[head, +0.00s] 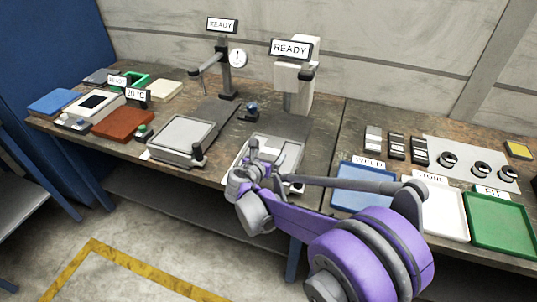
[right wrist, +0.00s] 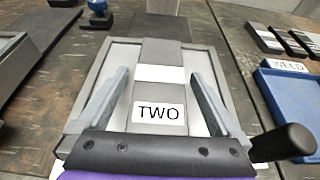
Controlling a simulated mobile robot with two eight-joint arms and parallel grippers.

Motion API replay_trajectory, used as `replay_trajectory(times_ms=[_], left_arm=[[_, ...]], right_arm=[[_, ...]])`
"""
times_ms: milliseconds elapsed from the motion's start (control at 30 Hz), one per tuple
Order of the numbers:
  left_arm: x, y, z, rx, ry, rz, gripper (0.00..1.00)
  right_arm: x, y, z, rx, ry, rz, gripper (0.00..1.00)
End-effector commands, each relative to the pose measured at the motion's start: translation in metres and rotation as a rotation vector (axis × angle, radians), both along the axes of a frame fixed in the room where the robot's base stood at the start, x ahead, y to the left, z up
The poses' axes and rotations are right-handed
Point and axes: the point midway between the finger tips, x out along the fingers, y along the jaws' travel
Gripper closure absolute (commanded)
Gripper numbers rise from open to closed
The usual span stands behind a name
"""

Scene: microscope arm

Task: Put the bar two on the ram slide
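Bar two (right wrist: 160,88), a grey bar with a white band and a label reading TWO, lies on the ram slide (right wrist: 90,60), a pale framed plate. The ram slide is in front of the white press (head: 299,85) in the head view. My right gripper (head: 268,160) is over the slide. In the right wrist view its two fingers (right wrist: 158,76) stand open on either side of the bar, with gaps between. Whether the bar is fully seated on the slide is hard to tell. My left gripper is out of view.
A similar plate (head: 183,138) with a knob stands to the left, below a dial gauge stand (head: 226,75). Blue (head: 362,187), white (head: 440,210) and green (head: 500,222) trays lie to the right. A dark knob (right wrist: 288,142) sticks out beside my right gripper.

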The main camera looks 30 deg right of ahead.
Motion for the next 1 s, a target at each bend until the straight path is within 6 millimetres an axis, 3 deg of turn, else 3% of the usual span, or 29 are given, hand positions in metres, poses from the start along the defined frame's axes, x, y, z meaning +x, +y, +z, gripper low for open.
replay_trajectory(times_ms=[233,700,1000], left_arm=[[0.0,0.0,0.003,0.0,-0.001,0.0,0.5],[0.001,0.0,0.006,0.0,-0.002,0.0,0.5],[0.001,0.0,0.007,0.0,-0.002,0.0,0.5]], right_arm=[[-0.008,0.011,0.009,0.0,0.0,0.003,0.0],[-0.063,0.076,0.044,0.0,0.0,0.004,0.0],[-0.076,0.083,0.048,0.024,-0.01,-0.012,0.0]])
